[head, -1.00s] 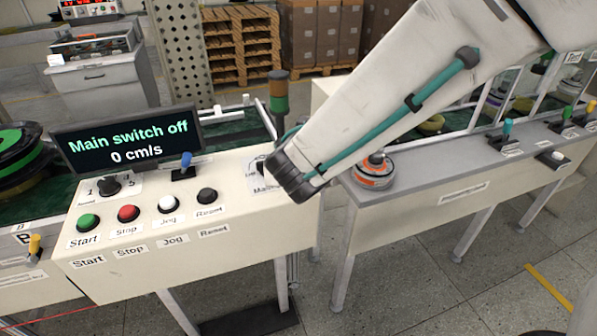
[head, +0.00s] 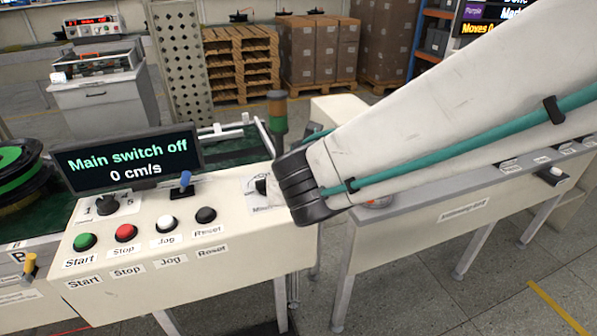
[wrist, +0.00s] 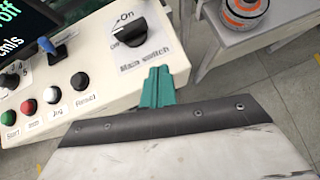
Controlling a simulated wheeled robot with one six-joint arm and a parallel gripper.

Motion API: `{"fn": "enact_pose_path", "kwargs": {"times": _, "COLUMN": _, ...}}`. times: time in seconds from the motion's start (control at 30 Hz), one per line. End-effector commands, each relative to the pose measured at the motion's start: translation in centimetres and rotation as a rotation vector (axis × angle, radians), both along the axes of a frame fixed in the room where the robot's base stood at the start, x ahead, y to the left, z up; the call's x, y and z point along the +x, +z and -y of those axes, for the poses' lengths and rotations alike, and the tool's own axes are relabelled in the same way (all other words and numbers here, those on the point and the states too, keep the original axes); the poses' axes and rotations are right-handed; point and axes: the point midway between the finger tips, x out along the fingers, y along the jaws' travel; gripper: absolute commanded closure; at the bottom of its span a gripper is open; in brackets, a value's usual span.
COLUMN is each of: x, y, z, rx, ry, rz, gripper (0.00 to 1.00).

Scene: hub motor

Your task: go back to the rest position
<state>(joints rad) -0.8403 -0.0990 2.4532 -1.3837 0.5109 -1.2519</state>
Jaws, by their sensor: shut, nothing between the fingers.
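My gripper (wrist: 157,88) shows in the wrist view as teal fingers, shut and empty. It is at the edge of the cream control panel, below the black main switch knob (wrist: 131,30) in the picture, and seems apart from it. In the head view my white arm comes in from the right, and its dark end covers the panel's right end. The fingers are mostly hidden there. The main switch (head: 262,186) is partly hidden behind the arm. The display (head: 128,158) reads "Main switch off" and "0 cm/s".
The control panel (head: 190,262) carries green, red, white and black buttons and a blue lever (head: 185,180). A signal post (head: 277,112) stands behind it. A grey bench (head: 440,212) is to the right, with an orange-and-grey round part (wrist: 243,10). Floor shows between bench and panel.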

Motion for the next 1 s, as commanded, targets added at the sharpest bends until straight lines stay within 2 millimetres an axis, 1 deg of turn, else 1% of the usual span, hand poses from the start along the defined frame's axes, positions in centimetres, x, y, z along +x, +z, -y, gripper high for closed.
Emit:
{"fn": "enact_pose_path", "kwargs": {"times": 0.17, "x": 0.1, "y": 0.0, "z": 0.2, "rx": 0.031, "ry": -0.042, "rz": -0.001, "gripper": 1.0}}
{"fn": "enact_pose_path", "kwargs": {"times": 0.27, "x": -0.1, "y": -0.3, "z": 1.5, "rx": 0.113, "ry": -0.203, "rz": -0.022, "gripper": 1.0}}
{"fn": "enact_pose_path", "kwargs": {"times": 0.37, "x": -1.2, "y": -0.6, "z": 4.3, "rx": 0.257, "ry": -0.507, "rz": -0.06, "gripper": 1.0}}
{"fn": "enact_pose_path", "kwargs": {"times": 0.4, "x": -1.6, "y": -0.4, "z": 6.1, "rx": 0.327, "ry": -0.657, "rz": -0.069, "gripper": 1.0}}
{"fn": "enact_pose_path", "kwargs": {"times": 0.47, "x": -2.5, "y": -0.1, "z": 9.1, "rx": 0.432, "ry": -0.892, "rz": -0.078, "gripper": 1.0}}
{"fn": "enact_pose_path", "kwargs": {"times": 0.5, "x": -3.2, "y": 0.2, "z": 11.0, "rx": 0.501, "ry": -1.052, "rz": -0.08, "gripper": 1.0}}
{"fn": "enact_pose_path", "kwargs": {"times": 0.53, "x": -3.8, "y": 0.4, "z": 12.6, "rx": 0.555, "ry": -1.176, "rz": -0.081, "gripper": 1.0}}
{"fn": "enact_pose_path", "kwargs": {"times": 0.57, "x": -4.6, "y": 0.6, "z": 14.0, "rx": 0.609, "ry": -1.303, "rz": -0.081, "gripper": 1.0}}
{"fn": "enact_pose_path", "kwargs": {"times": 0.6, "x": -5.8, "y": 0.9, "z": 16.0, "rx": 0.682, "ry": -1.479, "rz": -0.08, "gripper": 1.0}}
{"fn": "enact_pose_path", "kwargs": {"times": 0.67, "x": -8.0, "y": 1.4, "z": 18.7, "rx": 0.794, "ry": -1.756, "rz": -0.078, "gripper": 1.0}}
{"fn": "enact_pose_path", "kwargs": {"times": 0.7, "x": -9.6, "y": 1.7, "z": 20.1, "rx": 0.864, "ry": -1.933, "rz": -0.076, "gripper": 1.0}}
{"fn": "enact_pose_path", "kwargs": {"times": 0.77, "x": -11.9, "y": 2.2, "z": 21.8, "rx": 0.963, "ry": -2.184, "rz": -0.077, "gripper": 1.0}}
{"fn": "enact_pose_path", "kwargs": {"times": 0.8, "x": -13.4, "y": 2.6, "z": 22.5, "rx": 1.023, "ry": -2.34, "rz": -0.083, "gripper": 1.0}}
{"fn": "enact_pose_path", "kwargs": {"times": 0.9, "x": -16.4, "y": 3.7, "z": 23.6, "rx": 1.16, "ry": -2.648, "rz": -0.107, "gripper": 1.0}}
{"fn": "enact_pose_path", "kwargs": {"times": 1.0, "x": -18.0, "y": 4.7, "z": 24.3, "rx": 1.28, "ry": -2.821, "rz": -0.142, "gripper": 1.0}}
